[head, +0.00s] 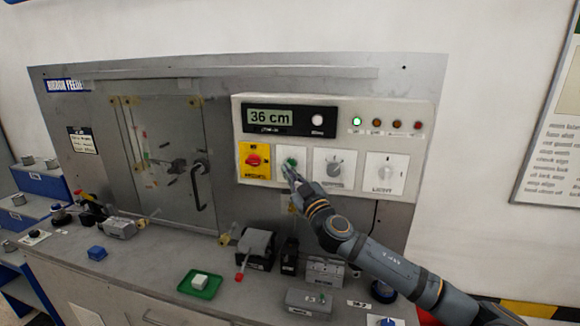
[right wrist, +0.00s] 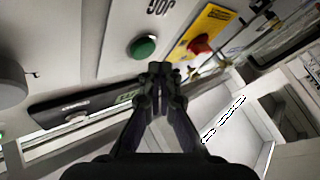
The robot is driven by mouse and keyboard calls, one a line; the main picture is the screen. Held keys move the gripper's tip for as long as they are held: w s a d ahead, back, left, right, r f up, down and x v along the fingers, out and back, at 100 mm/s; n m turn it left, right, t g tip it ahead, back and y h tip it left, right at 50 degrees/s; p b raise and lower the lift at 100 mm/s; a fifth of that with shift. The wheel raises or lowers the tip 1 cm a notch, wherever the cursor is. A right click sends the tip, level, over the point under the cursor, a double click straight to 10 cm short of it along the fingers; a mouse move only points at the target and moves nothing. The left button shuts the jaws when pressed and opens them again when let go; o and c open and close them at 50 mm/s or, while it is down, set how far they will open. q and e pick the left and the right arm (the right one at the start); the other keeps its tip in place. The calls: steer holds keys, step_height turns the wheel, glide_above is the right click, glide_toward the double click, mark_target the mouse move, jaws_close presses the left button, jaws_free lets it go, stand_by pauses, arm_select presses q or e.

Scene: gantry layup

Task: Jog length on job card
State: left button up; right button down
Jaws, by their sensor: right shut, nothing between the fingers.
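The control panel (head: 330,112) is on the machine front. Its display (head: 269,117) reads "36 cm". A green button (head: 291,162) sits on a white plate between the yellow plate with the red knob (head: 254,160) and a grey rotary knob (head: 334,168). My right gripper (head: 290,174) is shut and empty, its tips just below the green button. In the right wrist view the green button (right wrist: 143,47) is just beyond the closed fingertips (right wrist: 159,70); I cannot tell whether they touch it. The job card may be the small card (head: 83,142) at the left, too small to read. My left gripper is out of view.
A clear door (head: 160,150) with a dark handle is left of the panel. One indicator lamp (head: 357,121) glows green.

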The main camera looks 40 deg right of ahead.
steer(key=s+a, duration=0.1)
steer(key=a, duration=0.1)
steer(key=s+a, duration=0.1)
steer(key=s, duration=0.1)
steer(key=shift+a, duration=0.4)
stand_by(2.9)
